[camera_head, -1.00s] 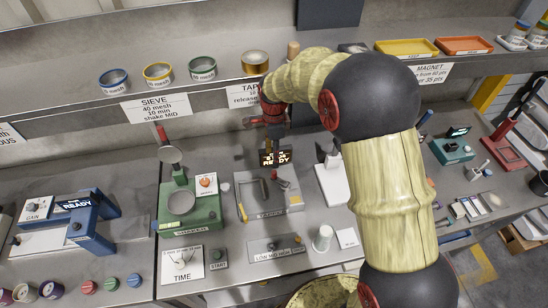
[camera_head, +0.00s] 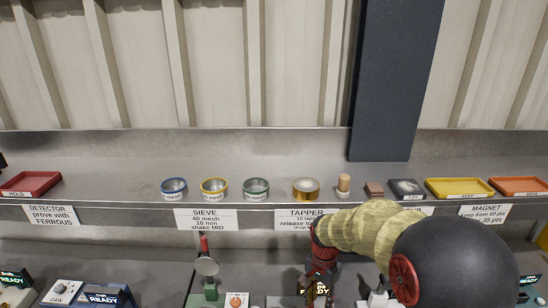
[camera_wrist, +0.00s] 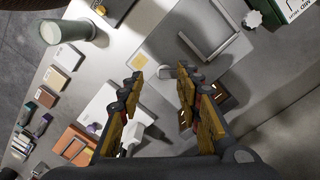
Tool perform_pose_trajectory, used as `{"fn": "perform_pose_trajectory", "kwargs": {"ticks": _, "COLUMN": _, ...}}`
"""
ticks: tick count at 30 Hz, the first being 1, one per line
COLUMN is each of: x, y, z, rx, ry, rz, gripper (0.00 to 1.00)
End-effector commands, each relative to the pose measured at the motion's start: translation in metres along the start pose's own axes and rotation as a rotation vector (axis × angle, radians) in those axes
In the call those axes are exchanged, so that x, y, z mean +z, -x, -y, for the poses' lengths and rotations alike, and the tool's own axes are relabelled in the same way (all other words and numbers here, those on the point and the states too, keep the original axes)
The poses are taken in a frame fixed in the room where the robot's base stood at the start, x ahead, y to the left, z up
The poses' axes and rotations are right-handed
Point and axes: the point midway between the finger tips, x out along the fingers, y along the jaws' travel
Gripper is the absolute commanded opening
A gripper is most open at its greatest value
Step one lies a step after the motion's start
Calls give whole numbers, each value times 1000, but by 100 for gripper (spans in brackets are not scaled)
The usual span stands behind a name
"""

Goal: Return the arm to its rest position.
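My arm's pale yellow sleeve and dark round joint fill the lower right of the head view. A grey tapper plate (camera_wrist: 218,30) with a bar handle lies beneath and beyond the fingers.
The shelf holds several sieve rings, including a blue one (camera_head: 174,188), a brass pan (camera_head: 306,189), a red tray (camera_head: 31,184) and a yellow tray (camera_head: 459,188). A dark post (camera_head: 398,80) rises behind.

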Motion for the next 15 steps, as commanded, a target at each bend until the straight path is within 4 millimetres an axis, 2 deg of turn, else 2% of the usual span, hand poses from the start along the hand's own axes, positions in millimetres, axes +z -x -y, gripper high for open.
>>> {"fn": "perform_pose_trajectory", "kwargs": {"ticks": 3, "x": 23, "y": 27, "z": -35, "rx": -25, "ry": 263, "rz": -26, "gripper": 34}}
{"fn": "perform_pose_trajectory", "kwargs": {"ticks": 6, "x": 42, "y": 47, "z": -65, "rx": -48, "ry": 449, "rz": -62, "gripper": 34}}
{"fn": "perform_pose_trajectory", "kwargs": {"ticks": 12, "x": 76, "y": 74, "z": -118, "rx": -91, "ry": 703, "rz": -163, "gripper": 34}}
{"fn": "perform_pose_trajectory", "kwargs": {"ticks": 15, "x": 92, "y": 82, "z": -142, "rx": -111, "ry": 775, "rz": -226, "gripper": 34}}
